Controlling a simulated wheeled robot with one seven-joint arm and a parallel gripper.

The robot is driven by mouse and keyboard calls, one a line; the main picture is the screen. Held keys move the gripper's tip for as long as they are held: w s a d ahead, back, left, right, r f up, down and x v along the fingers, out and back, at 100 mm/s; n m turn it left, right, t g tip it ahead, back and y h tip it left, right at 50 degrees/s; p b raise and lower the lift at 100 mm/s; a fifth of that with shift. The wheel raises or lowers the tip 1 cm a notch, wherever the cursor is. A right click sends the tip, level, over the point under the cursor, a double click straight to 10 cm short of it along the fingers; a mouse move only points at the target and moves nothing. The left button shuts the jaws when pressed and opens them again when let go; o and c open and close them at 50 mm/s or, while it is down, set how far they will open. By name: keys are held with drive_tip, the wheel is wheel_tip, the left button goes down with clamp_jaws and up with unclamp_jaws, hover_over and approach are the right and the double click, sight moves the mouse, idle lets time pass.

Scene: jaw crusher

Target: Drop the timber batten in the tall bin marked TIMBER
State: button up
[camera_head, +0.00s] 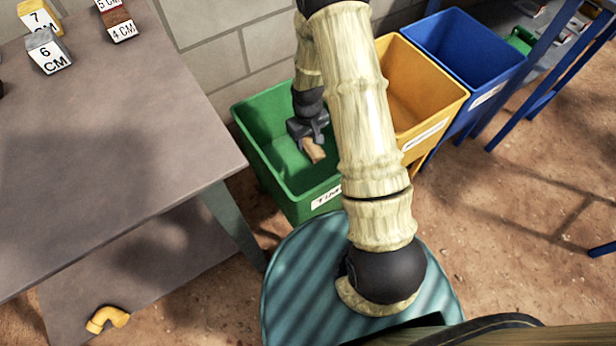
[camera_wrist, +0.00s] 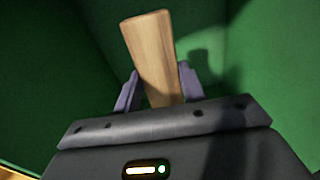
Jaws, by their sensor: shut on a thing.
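My gripper (camera_head: 311,137) is shut on the timber batten (camera_head: 313,150), a short light-brown wooden piece. In the head view both are over the opening of the green bin (camera_head: 250,150), whose front label begins "TIM", the rest hidden by my arm. In the wrist view the batten (camera_wrist: 152,55) stands between the two fingers of my gripper (camera_wrist: 156,88), with its far end sticking out beyond them. Green bin walls (camera_wrist: 270,60) surround it there. The batten's height above the bin floor cannot be told.
A yellow bin (camera_head: 425,85) and a blue bin (camera_head: 460,40) stand to the right of the green one. A grey table (camera_head: 110,150) with marked blocks (camera_head: 48,52) is at left. A yellow pipe elbow (camera_head: 107,319) lies low at left. A block wall is behind.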

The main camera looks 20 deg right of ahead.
drive_tip(key=b, duration=0.2)
hover_over(308, 169)
wheel_tip(308, 169, down, 4)
drive_tip(key=shift+f, duration=0.1)
drive_tip(key=shift+f+b, duration=1.45)
drive_tip(key=shift+f, duration=1.55)
drive_tip(key=shift+f+b, duration=0.85)
drive_tip(key=shift+f, duration=1.05)
drive_tip(key=shift+s+f, duration=0.1)
drive_tip(key=shift+f, duration=0.05)
drive_tip(key=o, duration=1.1)
